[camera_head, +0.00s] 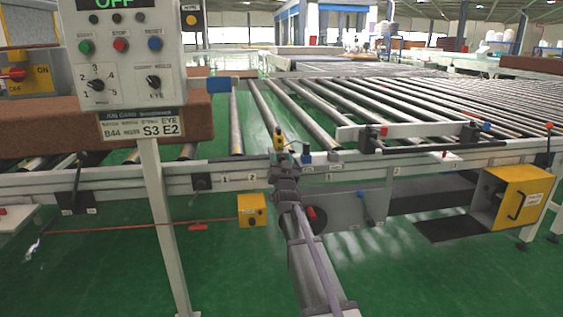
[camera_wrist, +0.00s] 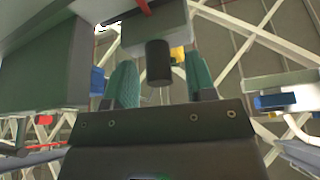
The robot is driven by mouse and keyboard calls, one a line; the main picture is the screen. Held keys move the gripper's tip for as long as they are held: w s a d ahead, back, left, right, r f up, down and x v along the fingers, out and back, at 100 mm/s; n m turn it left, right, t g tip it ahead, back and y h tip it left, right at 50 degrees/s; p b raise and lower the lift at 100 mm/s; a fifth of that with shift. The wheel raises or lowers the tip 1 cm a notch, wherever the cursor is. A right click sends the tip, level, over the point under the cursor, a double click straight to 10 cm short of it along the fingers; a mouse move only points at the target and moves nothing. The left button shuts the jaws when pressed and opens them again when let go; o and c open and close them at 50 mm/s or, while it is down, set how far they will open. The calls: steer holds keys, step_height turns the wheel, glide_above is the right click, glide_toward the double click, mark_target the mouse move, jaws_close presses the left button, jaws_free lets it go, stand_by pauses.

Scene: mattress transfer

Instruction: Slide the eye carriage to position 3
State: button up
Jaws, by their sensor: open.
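In the head view my arm reaches up from the bottom, and my gripper (camera_head: 285,180) is at the front rail of the roller conveyor (camera_head: 120,187). A small yellow and black upright part (camera_head: 279,140), perhaps the eye carriage, stands on the rail just above my gripper. The rail labels "1" and "2" show left of my gripper; a "3" is not readable there. In the wrist view my gripper (camera_wrist: 160,85) is open, its two green fingers apart. A black cylindrical knob (camera_wrist: 158,62) under a grey block (camera_wrist: 153,30) shows between them; I cannot tell whether they touch it.
A yellow box (camera_head: 251,210) hangs left of my arm; a larger yellow box (camera_head: 515,198) is at right.

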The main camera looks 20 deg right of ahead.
steer(key=b+v, duration=0.4)
steer(key=v, duration=0.6)
steer(key=shift+s, duration=0.3)
steer(key=shift+a+f, duration=0.1)
steer(key=shift+f, duration=0.05)
